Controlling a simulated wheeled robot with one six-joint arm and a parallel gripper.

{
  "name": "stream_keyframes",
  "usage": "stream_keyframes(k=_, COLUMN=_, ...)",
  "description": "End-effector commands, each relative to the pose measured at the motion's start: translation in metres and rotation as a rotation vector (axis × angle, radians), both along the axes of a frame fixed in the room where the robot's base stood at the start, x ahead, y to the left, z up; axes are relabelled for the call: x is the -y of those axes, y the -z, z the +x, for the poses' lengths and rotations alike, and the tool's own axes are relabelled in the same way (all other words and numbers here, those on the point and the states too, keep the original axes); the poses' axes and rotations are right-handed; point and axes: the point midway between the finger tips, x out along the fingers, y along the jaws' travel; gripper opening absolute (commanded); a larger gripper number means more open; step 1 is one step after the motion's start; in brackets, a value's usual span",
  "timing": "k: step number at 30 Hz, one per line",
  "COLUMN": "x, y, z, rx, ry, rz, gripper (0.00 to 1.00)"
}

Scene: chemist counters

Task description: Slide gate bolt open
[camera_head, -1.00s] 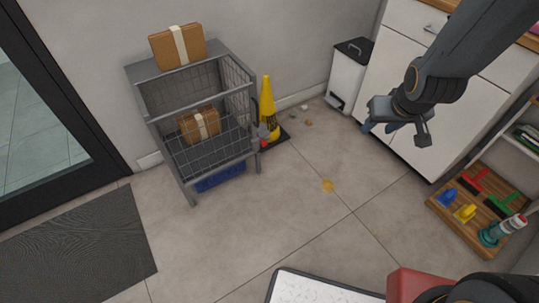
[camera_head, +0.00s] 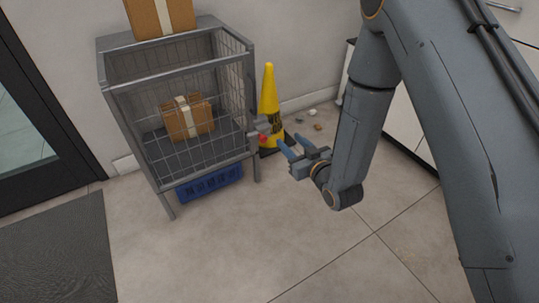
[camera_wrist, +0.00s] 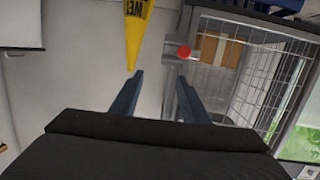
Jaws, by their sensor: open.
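A grey wire cage (camera_head: 180,45) stands on legs against the wall, with a taped cardboard box (camera_head: 186,118) inside. The gate bolt, with its red knob (camera_head: 263,137), sits on a grey bracket at the cage's right front side. In the wrist view the red knob (camera_wrist: 184,52) lies beyond the fingertips, slightly right of centre. My gripper (camera_head: 282,153) is open and empty, just right of the knob with its blue fingers pointing left toward it. In the wrist view the fingers (camera_wrist: 158,77) are spread, with a gap between them. I cannot tell how far the bolt is slid.
A yellow cone (camera_head: 268,90) stands behind the bolt, close to the cage. Another taped box (camera_head: 160,16) rests on top of the cage. A blue crate (camera_head: 210,182) is under it. A dark mat (camera_head: 60,245) lies at left; the middle floor is clear.

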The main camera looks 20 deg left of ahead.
Motion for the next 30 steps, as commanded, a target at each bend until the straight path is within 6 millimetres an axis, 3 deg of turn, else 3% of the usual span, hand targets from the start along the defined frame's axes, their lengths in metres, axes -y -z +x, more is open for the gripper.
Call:
stream_keyframes(k=1, x=-0.008, y=0.024, z=-0.003, rx=0.02, ry=-0.021, rz=0.028, gripper=0.41)
stream_keyframes(k=8, x=-0.028, y=0.052, z=-0.019, rx=0.093, ry=-0.077, rz=0.13, gripper=0.41)
stream_keyframes(k=14, x=-0.037, y=0.055, z=-0.018, rx=0.111, ry=-0.09, rz=0.154, gripper=0.41)
stream_keyframes(k=30, x=-0.088, y=0.055, z=0.026, rx=0.108, ry=-0.088, rz=0.152, gripper=0.41)
